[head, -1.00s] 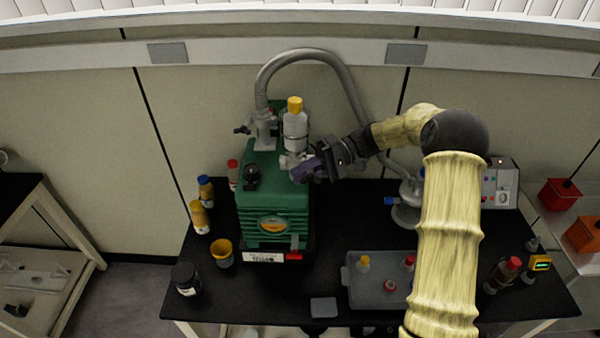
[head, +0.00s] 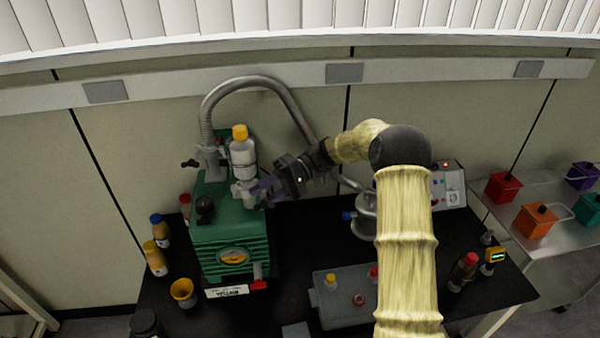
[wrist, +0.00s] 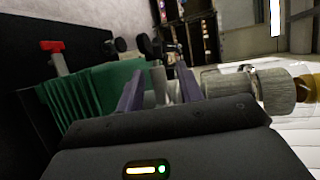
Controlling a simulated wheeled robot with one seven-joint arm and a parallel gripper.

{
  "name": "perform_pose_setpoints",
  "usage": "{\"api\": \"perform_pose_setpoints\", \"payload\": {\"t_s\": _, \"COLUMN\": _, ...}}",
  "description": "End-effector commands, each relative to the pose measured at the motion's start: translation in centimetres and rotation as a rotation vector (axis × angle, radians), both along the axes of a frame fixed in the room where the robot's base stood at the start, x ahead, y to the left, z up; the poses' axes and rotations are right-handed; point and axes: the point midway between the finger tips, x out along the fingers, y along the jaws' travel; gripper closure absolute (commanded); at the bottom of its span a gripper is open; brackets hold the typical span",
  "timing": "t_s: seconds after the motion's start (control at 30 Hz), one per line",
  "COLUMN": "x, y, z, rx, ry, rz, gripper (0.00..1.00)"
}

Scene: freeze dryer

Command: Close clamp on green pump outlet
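The green pump (head: 232,240) stands on the black bench, and its ribbed green body also shows in the wrist view (wrist: 92,95). A white bottle with a yellow cap (head: 243,157) stands upright on the pump's outlet. The silvery clamp (head: 246,191) is at the bottle's base, partly hidden by my gripper. My gripper (head: 264,189) is just right of it at the same height. In the wrist view my two purple fingers (wrist: 158,92) stand apart, with small silvery parts (wrist: 158,82) between or just beyond them. I cannot tell whether they touch.
A grey hose (head: 245,84) arches from the pump's other port to a metal vessel (head: 365,215) on the right. A grey tray (head: 340,305) with small bottles is in front. Brown bottles (head: 155,258) and a yellow cup (head: 183,291) stand left of the pump.

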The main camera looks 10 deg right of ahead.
Motion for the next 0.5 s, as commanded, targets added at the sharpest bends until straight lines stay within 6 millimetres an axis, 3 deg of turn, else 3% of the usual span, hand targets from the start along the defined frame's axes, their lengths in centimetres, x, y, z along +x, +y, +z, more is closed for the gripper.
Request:
{"api": "perform_pose_setpoints", "payload": {"t_s": 0.2, "x": 1.7, "y": -4.0, "z": 0.6, "rx": 0.0, "ry": -0.003, "rz": -0.006, "gripper": 0.63}}
{"api": "perform_pose_setpoints", "payload": {"t_s": 0.5, "x": 3.6, "y": -8.4, "z": 1.9, "rx": 0.0, "ry": -0.003, "rz": -0.007, "gripper": 0.63}}
